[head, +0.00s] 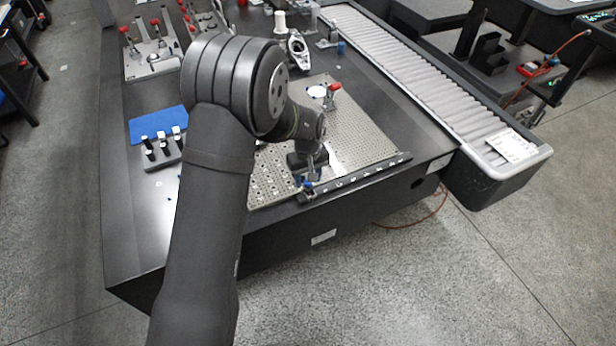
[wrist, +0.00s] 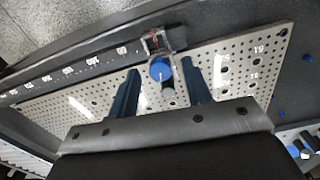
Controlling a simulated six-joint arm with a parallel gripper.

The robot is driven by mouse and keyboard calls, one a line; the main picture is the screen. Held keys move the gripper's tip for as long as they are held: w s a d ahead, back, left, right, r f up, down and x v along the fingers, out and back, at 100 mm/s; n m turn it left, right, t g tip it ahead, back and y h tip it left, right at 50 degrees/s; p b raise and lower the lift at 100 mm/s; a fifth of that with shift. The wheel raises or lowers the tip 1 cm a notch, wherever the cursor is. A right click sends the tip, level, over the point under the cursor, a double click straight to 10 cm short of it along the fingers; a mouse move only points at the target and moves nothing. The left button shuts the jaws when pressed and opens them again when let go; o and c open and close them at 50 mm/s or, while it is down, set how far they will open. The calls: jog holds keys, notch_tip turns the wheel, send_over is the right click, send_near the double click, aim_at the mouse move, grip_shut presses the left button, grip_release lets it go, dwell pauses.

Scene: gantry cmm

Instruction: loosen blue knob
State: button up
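The blue knob (wrist: 160,69) sits on a small metal clamp (wrist: 164,41) at the edge of the perforated plate. In the head view the blue knob (head: 308,186) shows at the plate's front edge, just below my gripper (head: 309,172). In the wrist view my gripper (wrist: 160,67) is open, one dark blue finger on each side of the knob, with a visible gap on both sides. A grey cylindrical part (wrist: 168,93) lies behind the knob. How deep the fingertips reach along the knob cannot be told.
The perforated plate (head: 365,135) carries a red-knobbed clamp (head: 334,88) farther back. A numbered dark rail (head: 360,176) runs along its front edge. A blue mat (head: 158,124) and black-topped posts (head: 164,150) stand left. A ribbed conveyor-like cover (head: 400,60) lies right.

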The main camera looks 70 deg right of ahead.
notch_tip(320, 180, up, 17)
jog(key=shift+r, duration=0.2)
dwell(0.4)
notch_tip(320, 180, down, 18)
jog(key=shift+r, duration=0.25)
dwell(0.5)
